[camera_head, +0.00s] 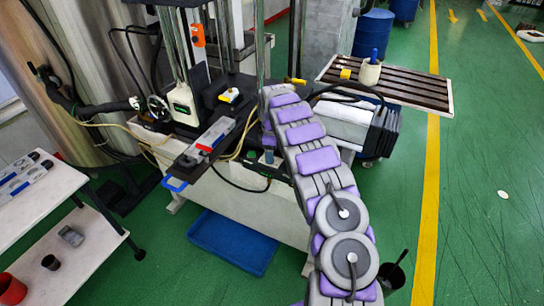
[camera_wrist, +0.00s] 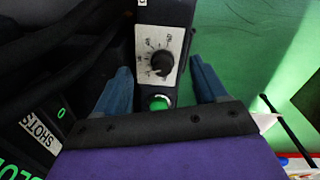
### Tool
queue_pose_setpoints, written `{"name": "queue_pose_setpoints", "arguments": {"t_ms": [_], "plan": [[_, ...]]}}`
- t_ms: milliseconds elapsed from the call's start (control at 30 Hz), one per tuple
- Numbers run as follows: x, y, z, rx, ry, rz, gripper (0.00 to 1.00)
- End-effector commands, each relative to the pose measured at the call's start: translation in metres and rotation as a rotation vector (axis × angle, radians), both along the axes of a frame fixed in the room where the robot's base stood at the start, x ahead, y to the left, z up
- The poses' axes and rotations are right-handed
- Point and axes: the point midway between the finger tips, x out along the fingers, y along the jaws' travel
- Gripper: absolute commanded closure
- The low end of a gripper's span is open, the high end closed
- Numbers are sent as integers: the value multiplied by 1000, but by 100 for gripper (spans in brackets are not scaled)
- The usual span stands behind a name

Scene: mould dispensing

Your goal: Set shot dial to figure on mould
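The shot dial (camera_wrist: 162,62) is a black knob on a pale scale plate with small markings, on a dark panel in the wrist view. A pale line on the knob points down and left; the scale figures are too blurred to read. My gripper (camera_wrist: 160,69) is open, its blue fingers to the left and right of the dial, apart from the knob.
A green button (camera_wrist: 158,102) sits just below the dial. A "SHOTS" counter (camera_wrist: 40,131) at left shows a green 0. In the head view, a slatted table (camera_head: 387,87) stands right, a white shelf (camera_head: 65,205) left, and a blue tray (camera_head: 233,241) on the floor.

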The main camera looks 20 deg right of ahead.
Motion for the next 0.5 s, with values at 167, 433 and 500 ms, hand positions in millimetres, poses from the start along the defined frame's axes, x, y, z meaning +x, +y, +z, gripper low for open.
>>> {"name": "queue_pose_setpoints", "arguments": {"t_ms": [167, 433, 500], "plan": [[-16, 16, -38, 36, 78, 6, 46], [-18, 16, -42, 38, 89, 7, 66], [-18, 17, -43, 38, 91, 7, 79]]}}
